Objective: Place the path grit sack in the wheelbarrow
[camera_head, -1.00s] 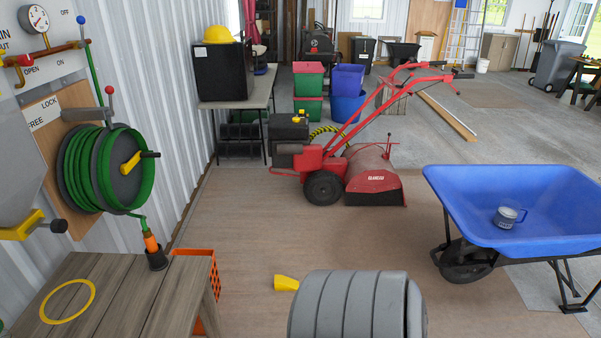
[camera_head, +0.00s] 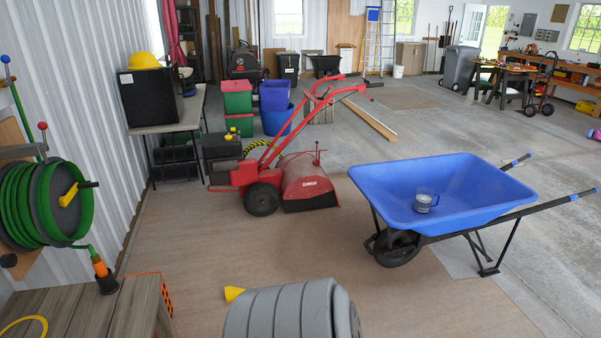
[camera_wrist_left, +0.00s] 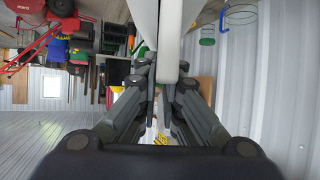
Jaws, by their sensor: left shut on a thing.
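The blue wheelbarrow (camera_head: 480,218) stands upright at the right of the head view, its wheel to the left and its handles to the right. A small mug (camera_head: 424,201) is in its tray. In the left wrist view my left gripper (camera_wrist_left: 163,88) is shut on a smooth pale thing (camera_wrist_left: 170,35). No label shows on it, so I cannot tell for sure that it is the path grit sack. No labelled sack shows in the head view. Neither gripper shows in the head view, and my right gripper is out of view.
A grey ribbed rounded thing (camera_head: 285,312) fills the bottom middle, with a yellow piece (camera_head: 234,293) beside it. A wooden bench (camera_head: 75,312) and hose reel (camera_head: 55,205) are at the left. The red tiller (camera_head: 303,186) stands beyond. Floor left of the wheelbarrow is clear.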

